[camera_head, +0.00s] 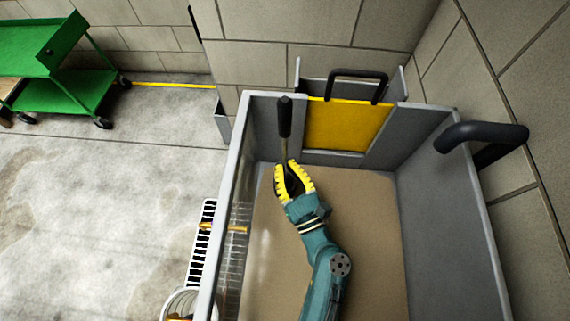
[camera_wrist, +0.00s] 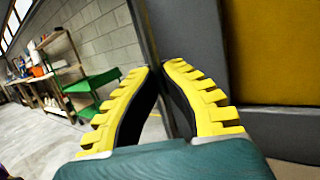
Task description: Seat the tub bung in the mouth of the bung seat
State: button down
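A slim upright rod with a black grip (camera_head: 285,116) and a thin metal shaft stands near the far left corner of the grey tub (camera_head: 384,155); it may be the tub bung's handle. Its lower end is hidden at my gripper. My gripper (camera_head: 287,165) has yellow ribbed fingers with dark inner pads, low inside the tub. In the wrist view the fingertips (camera_wrist: 160,68) lie close together. I cannot tell whether they hold the shaft. I cannot make out the bung's plug or the bung seat.
A yellow panel (camera_head: 346,126) with a black handle (camera_head: 357,73) is in the far wall. A thick black bar (camera_head: 480,135) juts over the right wall. Brown floor (camera_head: 375,215) lies open right of my arm. A green cart (camera_head: 62,78) stands outside, far left.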

aim_at(286, 149)
jog(key=shift+f+b, duration=0.35)
jog(key=shift+f, duration=0.05)
jog(key=c, duration=1.2)
grip_release()
jog(key=shift+o, duration=0.2)
jog(key=shift+f, duration=0.15)
notch_tip(286, 149, up, 10)
jog(key=shift+r, duration=0.1)
